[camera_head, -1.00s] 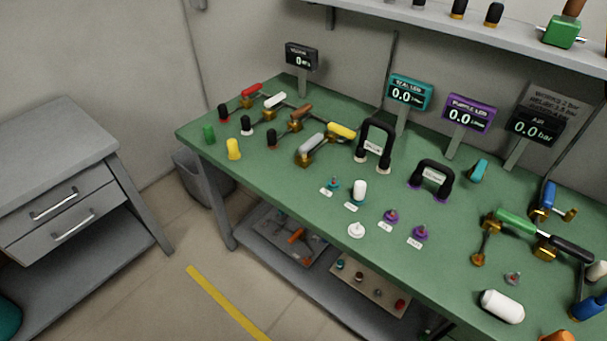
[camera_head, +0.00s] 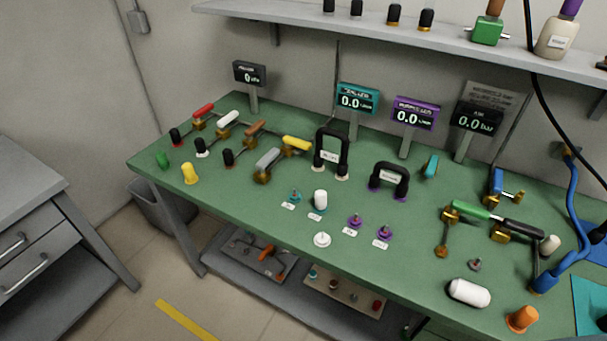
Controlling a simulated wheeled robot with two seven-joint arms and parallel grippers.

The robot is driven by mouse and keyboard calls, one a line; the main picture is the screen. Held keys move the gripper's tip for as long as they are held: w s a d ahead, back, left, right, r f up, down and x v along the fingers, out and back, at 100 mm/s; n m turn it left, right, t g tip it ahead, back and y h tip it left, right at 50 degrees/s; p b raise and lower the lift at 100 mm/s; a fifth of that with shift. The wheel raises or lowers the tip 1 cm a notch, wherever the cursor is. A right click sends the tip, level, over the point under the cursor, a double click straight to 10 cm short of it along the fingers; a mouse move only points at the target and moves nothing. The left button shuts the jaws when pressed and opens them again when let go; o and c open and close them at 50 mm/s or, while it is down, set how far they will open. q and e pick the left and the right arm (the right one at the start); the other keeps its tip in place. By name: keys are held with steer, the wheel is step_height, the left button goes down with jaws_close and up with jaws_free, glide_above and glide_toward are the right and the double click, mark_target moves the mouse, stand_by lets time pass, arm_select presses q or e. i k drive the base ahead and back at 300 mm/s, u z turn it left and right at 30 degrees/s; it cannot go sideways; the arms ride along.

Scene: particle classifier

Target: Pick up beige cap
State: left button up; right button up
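A small beige cap (camera_head: 550,244) stands on the green bench at the right, just beyond the end of a black-handled valve (camera_head: 523,228). It is small in the picture, so its exact shape is hard to tell. A white upright cap (camera_head: 320,200) stands near the middle of the bench, and a round white piece (camera_head: 322,240) lies in front of it. Neither of my grippers shows in the head view.
The green bench (camera_head: 230,215) carries several valves and displays. A white capsule (camera_head: 469,292) and an orange cap (camera_head: 522,319) are at the front right. A blue hose (camera_head: 572,200) hangs at the right. A shelf (camera_head: 290,20) runs above.

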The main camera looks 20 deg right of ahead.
mark_target(551, 243)
steer(key=z, duration=2.45)
steer(key=k, duration=0.2)
